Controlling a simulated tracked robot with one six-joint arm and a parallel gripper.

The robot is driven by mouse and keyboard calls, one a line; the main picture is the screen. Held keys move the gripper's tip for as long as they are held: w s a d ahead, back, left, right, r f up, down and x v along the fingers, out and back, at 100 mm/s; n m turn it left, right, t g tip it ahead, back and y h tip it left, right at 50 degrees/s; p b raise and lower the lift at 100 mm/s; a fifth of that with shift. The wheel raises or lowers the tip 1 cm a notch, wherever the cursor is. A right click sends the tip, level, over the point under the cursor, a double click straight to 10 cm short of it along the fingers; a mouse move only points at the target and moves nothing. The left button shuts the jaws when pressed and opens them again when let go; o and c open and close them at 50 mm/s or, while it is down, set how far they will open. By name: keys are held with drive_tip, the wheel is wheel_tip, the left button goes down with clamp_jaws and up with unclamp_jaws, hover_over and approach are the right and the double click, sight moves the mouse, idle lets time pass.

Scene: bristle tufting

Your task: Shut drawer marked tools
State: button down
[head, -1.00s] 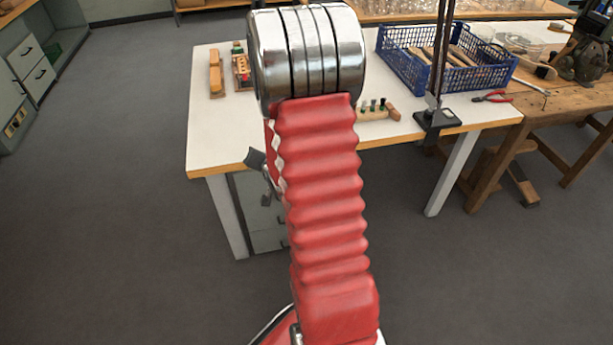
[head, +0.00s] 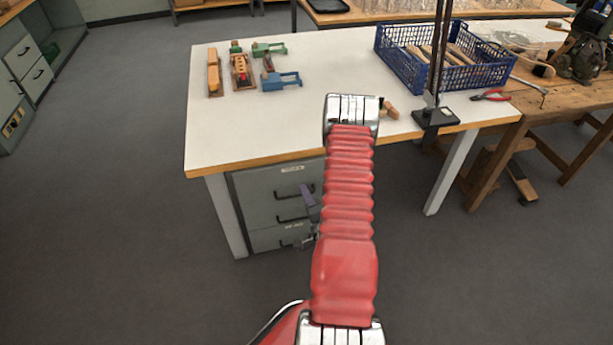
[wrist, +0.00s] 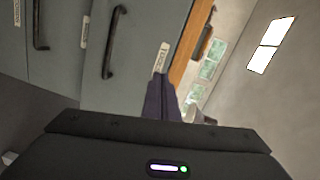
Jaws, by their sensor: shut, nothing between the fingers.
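A grey drawer cabinet (head: 245,194) stands under the white bench, with drawers one above another and dark bar handles. The top drawer (head: 262,183) has a pale label (head: 292,169). A lower drawer has another label (head: 291,226). My gripper (head: 306,189) is shut and empty in front of the drawers. Its purple fingers show in the wrist view (wrist: 160,85). My arm hides the cabinet's right side.
The bench top (head: 225,130) holds wooden toys (head: 242,72), a blue crate (head: 400,70) and a black-based stand (head: 436,118). The bench leg (head: 455,175) stands right of my arm. Grey floor (head: 130,250) is clear to the left.

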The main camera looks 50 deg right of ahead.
sight(303, 169)
drive_tip(key=s+m, duration=0.1)
drive_tip(key=s+f+m+h, duration=0.1)
drive_tip(key=s, duration=0.1)
drive_tip(key=s+f+m, duration=0.1)
drive_tip(key=s, duration=0.1)
drive_tip(key=shift+a+f+h, duration=0.15)
drive_tip(key=shift+h, duration=0.15)
drive_tip(key=shift+w, duration=0.1)
drive_tip(key=x, duration=1.4)
drive_tip(key=shift+w, duration=0.1)
